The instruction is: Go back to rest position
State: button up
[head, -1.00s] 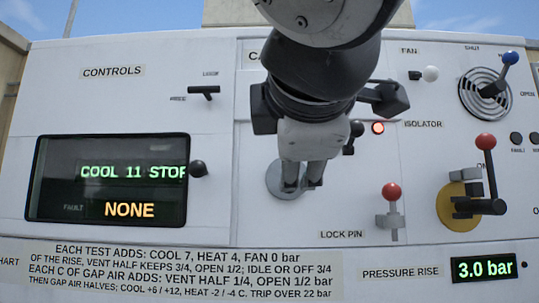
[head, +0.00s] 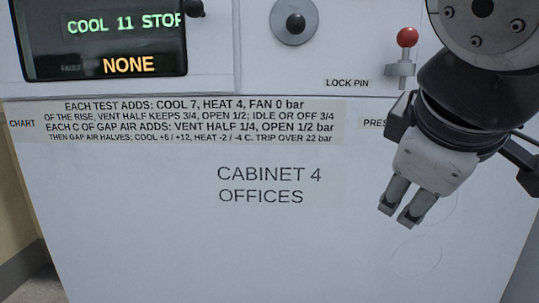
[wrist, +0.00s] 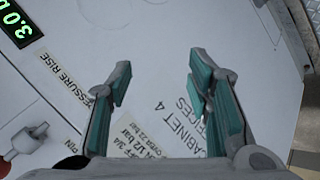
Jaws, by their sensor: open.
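My gripper (head: 400,207) is at the right in the head view, in front of the white cabinet front (head: 150,240), with its fingers pointing down and to the left. In the wrist view my gripper (wrist: 158,90) has its two teal-padded fingers spread apart with nothing between them. The cabinet face behind the fingers carries the label "CABINET 4 OFFICES" (head: 268,185). My arm hides part of the "PRESSURE RISE" label (head: 374,124) in the head view.
A red-knobbed lock pin (head: 407,38) stands out just left of my arm. A round dial with a black knob (head: 295,22) is at the top middle. The display (head: 110,40) reads "COOL 11 STOP" and "NONE". A chart label (head: 190,121) lies below it.

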jog(key=s+d+f+m+g+y, duration=0.25)
jog(key=s+f+m+g, duration=0.45)
jog(key=s+f, duration=0.85)
notch_tip(320, 180, up, 14)
jog(key=w+m+t+p, duration=0.1)
jog(key=t+p, duration=0.2)
jog(key=p, duration=1.1)
jog(key=shift+w+a+f+m, duration=0.2)
jog(key=shift+w+f+m, duration=0.05)
jog(key=shift+w+m, duration=0.1)
jog(key=shift+y, duration=0.25)
jog(key=shift+s+r, duration=0.35)
jog(key=shift+s, duration=0.3)
